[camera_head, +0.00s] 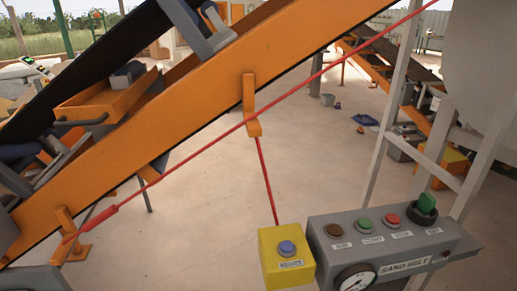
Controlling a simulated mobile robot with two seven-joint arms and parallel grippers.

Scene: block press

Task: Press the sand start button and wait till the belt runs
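A grey control panel (330,254) labelled "SAND BELT" stands at the lower right. Its top carries a brown button (335,230), a green button (365,225), a red button (391,220) and a green rotary switch (424,206). The small labels below them are hard to read, so I cannot confirm which is start. An orange-framed conveyor (200,120) with a dark belt (95,70) slopes up to the right. One still picture does not show whether the belt moves. Neither of my grippers is clearly in view.
A yellow box (275,270) with a blue button (287,247) adjoins the panel's left side. A round gauge (356,279) is on its front. A red pull cord (300,88) runs along the conveyor. Grey posts (389,130) rise behind the panel. The sandy floor between is clear.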

